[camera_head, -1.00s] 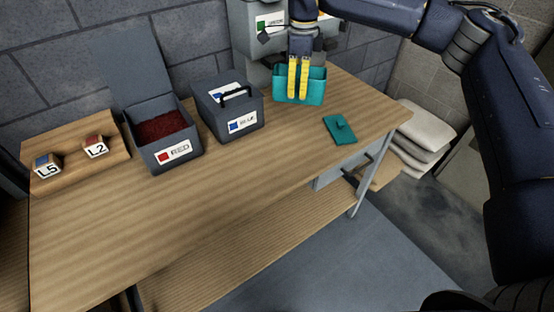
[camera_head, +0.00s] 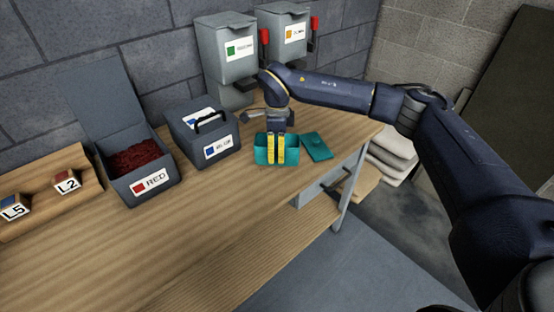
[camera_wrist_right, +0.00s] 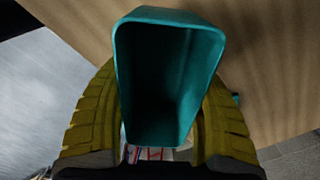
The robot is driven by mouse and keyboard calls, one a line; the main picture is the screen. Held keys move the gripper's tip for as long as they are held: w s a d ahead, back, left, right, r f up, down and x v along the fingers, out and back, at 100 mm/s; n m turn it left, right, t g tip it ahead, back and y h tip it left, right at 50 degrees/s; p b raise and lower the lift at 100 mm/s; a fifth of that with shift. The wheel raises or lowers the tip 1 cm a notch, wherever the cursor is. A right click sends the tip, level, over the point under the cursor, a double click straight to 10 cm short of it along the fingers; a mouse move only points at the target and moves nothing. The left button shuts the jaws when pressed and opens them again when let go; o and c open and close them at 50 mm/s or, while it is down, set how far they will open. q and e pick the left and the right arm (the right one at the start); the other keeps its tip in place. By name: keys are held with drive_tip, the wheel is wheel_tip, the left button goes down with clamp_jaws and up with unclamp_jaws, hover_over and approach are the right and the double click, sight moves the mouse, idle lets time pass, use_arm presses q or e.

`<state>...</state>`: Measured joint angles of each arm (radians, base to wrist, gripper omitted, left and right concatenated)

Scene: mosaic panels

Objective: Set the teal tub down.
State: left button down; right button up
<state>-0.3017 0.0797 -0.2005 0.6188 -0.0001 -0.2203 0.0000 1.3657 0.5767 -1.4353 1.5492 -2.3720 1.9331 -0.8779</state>
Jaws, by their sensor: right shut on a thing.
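The teal tub (camera_head: 262,146) is at the right part of the workbench, below and in front of the dispensers. My right gripper (camera_head: 276,163) points down with its yellow fingers shut on the tub. In the right wrist view the tub (camera_wrist_right: 170,75) sits between the two fingers (camera_wrist_right: 160,125), its open mouth facing the camera and its inside dark. The tub is at or just above the bench top; I cannot tell if it touches. The teal lid (camera_head: 317,146) lies flat on the bench close to the tub's right. My left gripper is not in view.
Two grey dispensers (camera_head: 228,62) with red handles stand behind the tub. A closed grey blue-labelled box (camera_head: 218,149) is to its left, then an open RED box (camera_head: 152,181) and L2 (camera_head: 67,183) and L5 (camera_head: 14,208) blocks. The bench front (camera_head: 190,225) is clear.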

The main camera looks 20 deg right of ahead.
sight(277, 159)
drive_tip(key=shift+f, duration=2.25)
drive_tip(key=shift+f, duration=0.15)
drive_tip(key=o, duration=1.6)
drive_tip(key=shift+c, duration=0.2)
wheel_tip(277, 159, up, 12)
drive_tip(key=shift+r, duration=0.2)
